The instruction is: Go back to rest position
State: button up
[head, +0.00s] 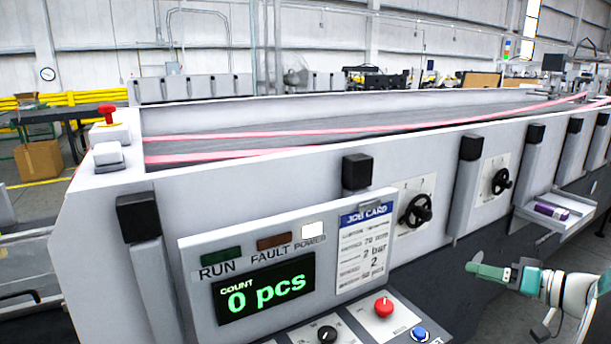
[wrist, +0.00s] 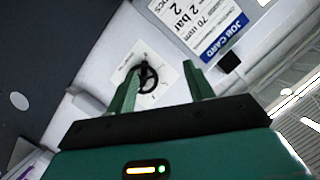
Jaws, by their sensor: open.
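My gripper (head: 490,272) is at the lower right of the head view, in front of the machine's side and apart from it. In the wrist view my gripper (wrist: 158,92) shows two green fingers spread apart, with nothing between them. Beyond the fingers, a black handwheel (wrist: 147,77) on a white plate shows in the wrist view. The folder gluer (head: 270,165) fills the middle of the head view. Its control panel carries a display (head: 265,291) reading "0 pcs", with the POWER lamp (head: 313,230) lit white.
A red button (head: 383,306), a black knob (head: 326,335) and a blue button (head: 420,334) sit on the sloped panel. Two handwheels (head: 415,210) (head: 502,181) are on the side. A tray (head: 573,222) holding a purple item (head: 551,211) juts out behind my gripper.

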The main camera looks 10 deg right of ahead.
jog(key=s+a+f+g, duration=0.15)
jog(key=a+g, duration=0.45)
jog(key=a, duration=1.2)
jog(key=s+a+f+n+g+h, duration=0.1)
jog(key=s+a+f+h, duration=0.2)
jog(key=s+a+h, duration=0.5)
jog(key=s+a, duration=0.4)
jog(key=s, duration=0.1)
